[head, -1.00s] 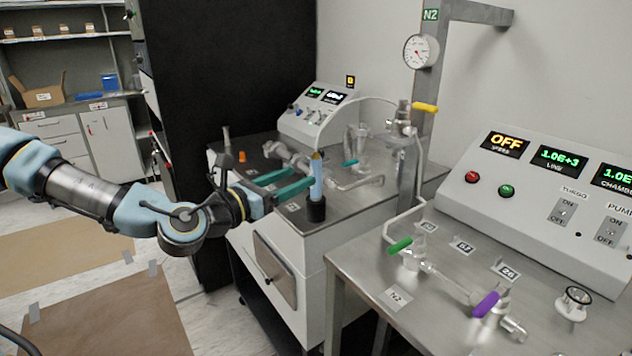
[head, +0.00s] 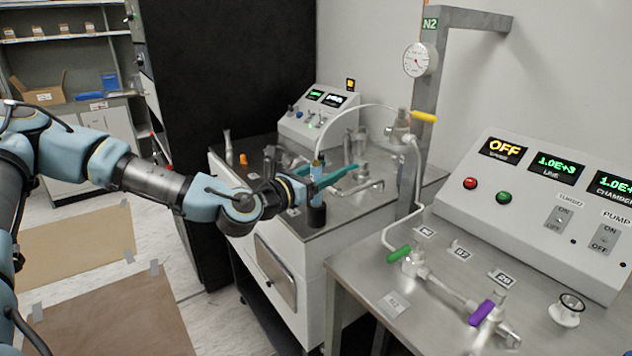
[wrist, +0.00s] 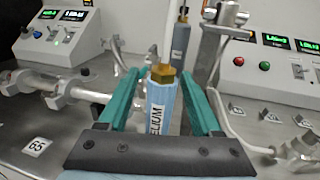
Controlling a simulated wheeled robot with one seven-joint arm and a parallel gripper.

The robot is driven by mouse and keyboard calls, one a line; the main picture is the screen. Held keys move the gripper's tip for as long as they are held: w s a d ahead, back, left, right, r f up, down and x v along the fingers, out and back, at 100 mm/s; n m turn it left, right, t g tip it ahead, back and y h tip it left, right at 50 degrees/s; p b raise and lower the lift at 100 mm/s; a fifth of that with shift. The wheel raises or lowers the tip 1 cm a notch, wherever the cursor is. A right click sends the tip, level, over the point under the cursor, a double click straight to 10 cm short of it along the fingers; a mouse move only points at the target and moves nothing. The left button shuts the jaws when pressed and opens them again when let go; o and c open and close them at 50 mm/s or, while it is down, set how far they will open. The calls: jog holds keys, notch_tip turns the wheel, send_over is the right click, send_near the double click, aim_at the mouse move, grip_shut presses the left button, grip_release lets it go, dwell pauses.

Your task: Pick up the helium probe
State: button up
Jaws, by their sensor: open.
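The helium probe (wrist: 163,105) is a light-blue cylinder with a brass hex tip and a HELIUM label. In the wrist view it stands between the two green fingers of my gripper (wrist: 155,85), which are open and apart from each other. In the head view the probe (head: 316,172) stands upright in a black holder (head: 316,213) at the front corner of the left bench, partly hidden by my gripper (head: 325,172). I cannot tell whether either finger touches it.
Metal pipework (head: 360,187) lies behind the probe on the left bench. A grey post (head: 410,180) with a gauge stands to the right. The right bench (head: 370,270) holds valves with green and purple handles and a control console (head: 545,190).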

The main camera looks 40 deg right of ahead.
grip_shut()
dwell(0.5)
